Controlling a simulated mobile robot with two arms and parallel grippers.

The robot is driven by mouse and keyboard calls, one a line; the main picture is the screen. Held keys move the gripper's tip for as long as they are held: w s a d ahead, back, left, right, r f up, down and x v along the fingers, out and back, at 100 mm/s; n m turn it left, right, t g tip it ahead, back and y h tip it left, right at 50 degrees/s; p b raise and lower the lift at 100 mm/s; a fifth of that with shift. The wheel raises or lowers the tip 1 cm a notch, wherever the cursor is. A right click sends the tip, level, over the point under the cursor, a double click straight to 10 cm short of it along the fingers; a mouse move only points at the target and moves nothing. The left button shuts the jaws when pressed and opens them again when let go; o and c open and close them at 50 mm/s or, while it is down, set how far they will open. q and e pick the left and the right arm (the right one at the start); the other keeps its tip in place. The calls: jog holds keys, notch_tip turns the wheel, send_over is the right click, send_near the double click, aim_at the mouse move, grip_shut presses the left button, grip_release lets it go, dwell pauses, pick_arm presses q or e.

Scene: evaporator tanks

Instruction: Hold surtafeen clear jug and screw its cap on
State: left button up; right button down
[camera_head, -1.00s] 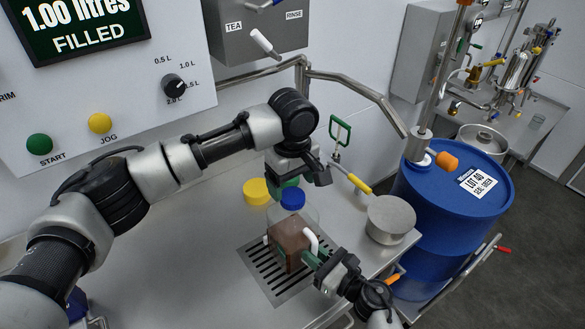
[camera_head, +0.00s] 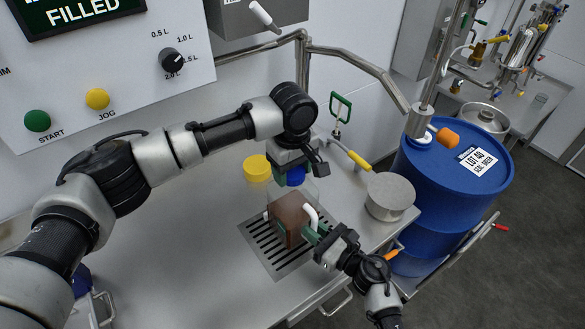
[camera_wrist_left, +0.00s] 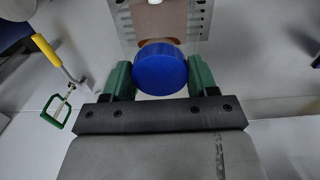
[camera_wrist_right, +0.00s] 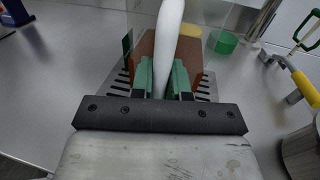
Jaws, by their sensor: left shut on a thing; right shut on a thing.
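The clear jug (camera_head: 291,214), with brown liquid inside, stands upright on the slotted drain grate. Its white handle (camera_head: 311,214) faces right. My right gripper (camera_head: 307,235) is shut on the handle, which passes between its green fingers in the right wrist view (camera_wrist_right: 168,50). The blue cap (camera_head: 297,175) sits at the jug's mouth. My left gripper (camera_head: 294,168) reaches down from above and is shut on this cap. In the left wrist view the cap (camera_wrist_left: 160,70) lies between both green fingers. The neck thread is hidden, so I cannot tell how tight it sits.
A yellow lid (camera_head: 257,168) lies behind the jug, with a green one (camera_wrist_right: 222,42) close by in the right wrist view. A round metal pot (camera_head: 390,197) stands right of the jug. The blue drum (camera_head: 440,205) is beyond the bench edge.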

pick_arm(q)
jog(key=m, duration=0.8)
jog(key=shift+m, duration=0.4)
jog(key=m, duration=0.3)
jog(key=shift+m, duration=0.4)
jog(key=m, duration=0.3)
jog(key=shift+m, duration=0.3)
jog(key=m, duration=0.5)
jog(key=shift+m, duration=0.3)
jog(key=m, duration=0.3)
jog(key=shift+m, duration=0.4)
jog(key=m, duration=0.3)
jog(key=shift+m, duration=0.4)
jog(key=m, duration=0.4)
jog(key=shift+m, duration=0.3)
jog(key=o, duration=1)
jog(key=shift+f, duration=0.1)
